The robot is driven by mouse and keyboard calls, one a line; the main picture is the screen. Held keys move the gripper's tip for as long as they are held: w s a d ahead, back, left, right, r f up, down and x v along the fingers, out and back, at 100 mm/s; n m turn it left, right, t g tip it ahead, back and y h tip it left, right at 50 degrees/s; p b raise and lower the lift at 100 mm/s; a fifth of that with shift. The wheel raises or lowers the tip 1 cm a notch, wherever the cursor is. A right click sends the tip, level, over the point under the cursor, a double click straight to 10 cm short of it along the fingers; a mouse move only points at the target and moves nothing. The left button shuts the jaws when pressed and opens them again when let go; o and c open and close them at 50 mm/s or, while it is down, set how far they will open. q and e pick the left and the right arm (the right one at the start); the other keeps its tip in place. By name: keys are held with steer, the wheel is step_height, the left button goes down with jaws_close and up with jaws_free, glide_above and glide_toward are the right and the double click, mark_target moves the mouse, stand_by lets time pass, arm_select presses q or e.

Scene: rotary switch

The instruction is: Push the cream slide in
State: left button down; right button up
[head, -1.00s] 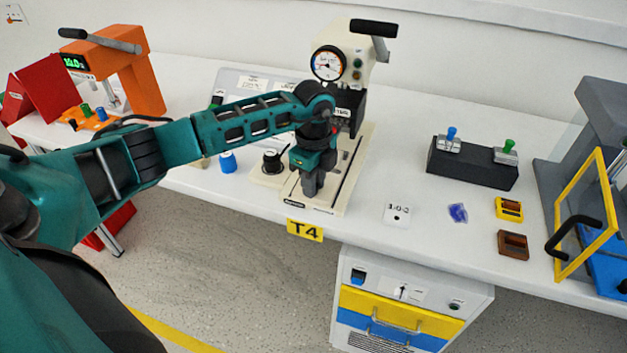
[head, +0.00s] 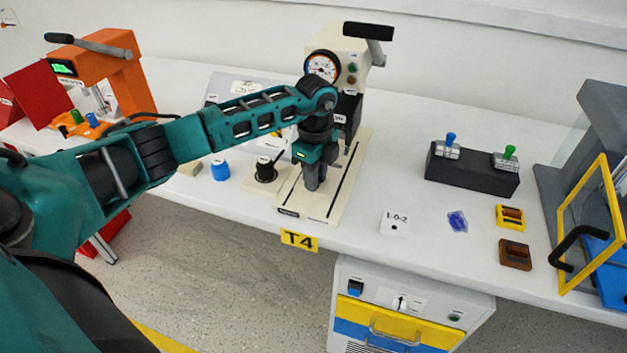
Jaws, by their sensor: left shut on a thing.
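The cream press (head: 352,47) stands near the middle of the table, with a round dial and a black lever on top. Its flat cream base (head: 318,207) reaches toward the table's front edge and has dark slots running front to back. The cream slide lies low at this base; my gripper and forearm hide much of it, and I cannot make out its outline. My left gripper (head: 314,187) points down over the base, in front of the press column. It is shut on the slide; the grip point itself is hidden. My right gripper is not in view.
A black knob (head: 265,169) and a blue knob (head: 220,170) stand left of the base. A yellow T4 label (head: 299,240) is on the table's front edge. A black switch block (head: 471,168) and a yellow-framed guard (head: 588,225) stand to the right.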

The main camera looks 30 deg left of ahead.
arm_select(q)
steer(key=shift+s, duration=0.1)
steer(key=c, duration=0.9)
jaws_free()
steer(key=shift+c, duration=0.2)
step_height(320, 180, up, 13)
